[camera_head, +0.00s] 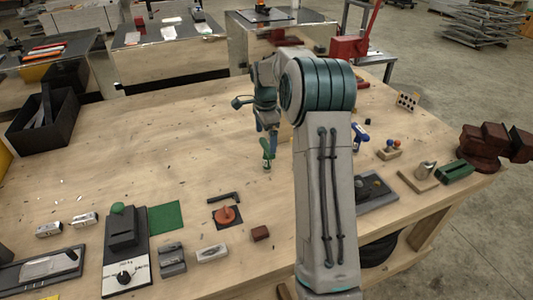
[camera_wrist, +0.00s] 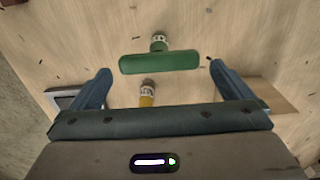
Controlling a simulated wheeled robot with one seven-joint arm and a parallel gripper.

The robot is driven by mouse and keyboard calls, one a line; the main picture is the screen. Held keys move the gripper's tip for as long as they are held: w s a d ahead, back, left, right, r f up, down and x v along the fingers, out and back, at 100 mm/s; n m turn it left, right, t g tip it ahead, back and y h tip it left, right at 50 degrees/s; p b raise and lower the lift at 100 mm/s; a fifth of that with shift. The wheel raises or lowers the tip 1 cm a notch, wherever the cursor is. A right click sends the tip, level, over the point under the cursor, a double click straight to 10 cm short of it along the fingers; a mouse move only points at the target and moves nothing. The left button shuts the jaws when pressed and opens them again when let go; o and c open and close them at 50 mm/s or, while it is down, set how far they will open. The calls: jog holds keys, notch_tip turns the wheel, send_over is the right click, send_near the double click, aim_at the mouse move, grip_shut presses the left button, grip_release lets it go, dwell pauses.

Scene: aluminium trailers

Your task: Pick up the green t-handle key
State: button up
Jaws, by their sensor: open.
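The green t-handle key (camera_head: 267,153) stands on the wooden workbench, below my gripper in the head view. In the wrist view its green handle (camera_wrist: 160,62) lies crosswise between the fingertips, with a pale collar behind it. My gripper (camera_wrist: 159,72) is open, with one blue finger to each side of the handle and a gap on both sides. In the head view my gripper (camera_head: 267,126) points down over the key. I cannot tell the exact height gap. A yellow piece with a pale band (camera_wrist: 147,93) shows nearer the palm, partly hidden by it.
The workbench (camera_head: 190,125) is clear around the key. A blue-handled tool (camera_head: 360,138) stands to the right, partly behind my arm. A red vise (camera_head: 485,147) is at the right edge. A black bin (camera_head: 42,128) is at the left. An orange-topped piece (camera_head: 228,214) lies nearer the front.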

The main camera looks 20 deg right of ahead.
aim_at(267, 152)
notch_tip(267, 152, down, 8)
jog(key=shift+s+d+r+p, duration=0.1)
jog(key=shift+d+r+p, duration=0.1)
jog(key=shift+p, duration=0.9)
jog(key=c, duration=1)
